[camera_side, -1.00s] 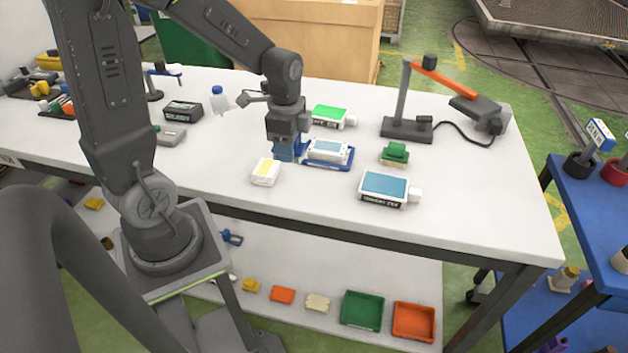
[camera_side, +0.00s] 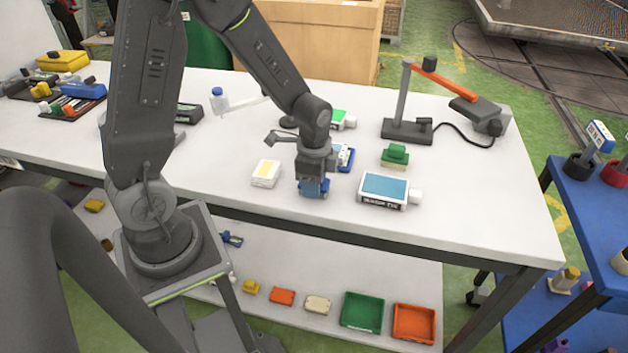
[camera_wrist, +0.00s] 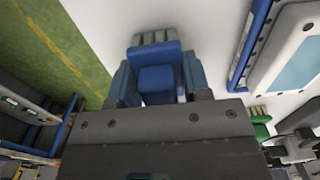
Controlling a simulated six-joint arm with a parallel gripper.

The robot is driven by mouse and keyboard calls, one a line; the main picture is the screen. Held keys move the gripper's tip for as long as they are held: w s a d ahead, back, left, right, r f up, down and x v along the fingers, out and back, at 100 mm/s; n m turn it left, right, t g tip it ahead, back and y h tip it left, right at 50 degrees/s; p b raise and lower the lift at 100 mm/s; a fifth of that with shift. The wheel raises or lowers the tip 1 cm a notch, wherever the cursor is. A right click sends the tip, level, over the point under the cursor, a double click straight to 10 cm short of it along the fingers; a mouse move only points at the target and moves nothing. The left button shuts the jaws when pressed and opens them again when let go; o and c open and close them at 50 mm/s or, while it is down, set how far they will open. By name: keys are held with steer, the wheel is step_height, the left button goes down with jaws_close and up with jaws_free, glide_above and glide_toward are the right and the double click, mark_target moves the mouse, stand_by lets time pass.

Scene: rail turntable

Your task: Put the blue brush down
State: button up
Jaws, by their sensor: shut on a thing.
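I cannot tell whether the brush touches the table. The gripper hides part of the brush in the side view.
A blue tray with a white device (camera_side: 345,157) is just behind. A green brush (camera_side: 396,155) stands further right. The table's front edge (camera_side: 330,229) is close.

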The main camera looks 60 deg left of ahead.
steer(key=shift+f, duration=0.1)
steer(key=o, duration=0.9)
step_height(320, 180, up, 11)
steer(key=shift+d+r, duration=0.1)
steer(key=shift+r, duration=0.6)
steer(key=s+d+r+n+t, duration=0.5)
steer(key=s+r+n, duration=0.3)
steer(key=s, duration=0.3)
steer(key=shift+s+d+r+n+t, duration=0.3)
steer(key=shift+s+d+r+n, duration=0.1)
steer(key=shift+d+n, duration=0.15)
